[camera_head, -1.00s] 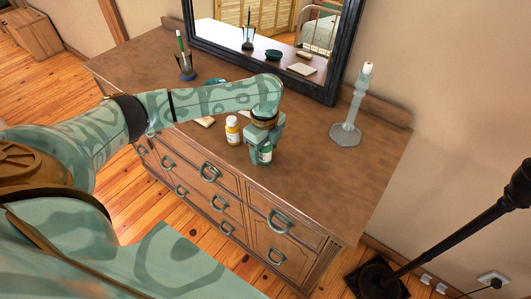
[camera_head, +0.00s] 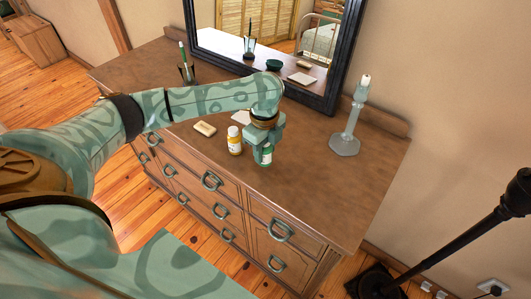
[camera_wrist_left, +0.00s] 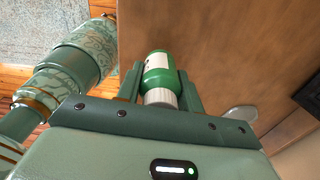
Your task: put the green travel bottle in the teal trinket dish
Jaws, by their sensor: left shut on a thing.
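The green travel bottle (camera_head: 266,155) is upright in my left gripper (camera_head: 264,146), over the right-middle part of the dresser top. In the left wrist view, the bottle (camera_wrist_left: 158,70), with a white cap and a pale label, sits between the two fingers of the gripper (camera_wrist_left: 160,82). The gripper is shut on it. I cannot tell whether its base touches the wood. The teal trinket dish itself is hidden behind my left forearm; a dark green dish shape shows only in the mirror. My right gripper is out of view.
A yellow bottle (camera_head: 234,141) stands just left of the green one. A soap bar (camera_head: 205,129), a pale pad (camera_head: 241,118), a pencil cup (camera_head: 187,72) and a candlestick (camera_head: 346,135) are also on the dresser (camera_head: 325,185). A mirror (camera_head: 330,95) stands behind. The dresser's right front is clear.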

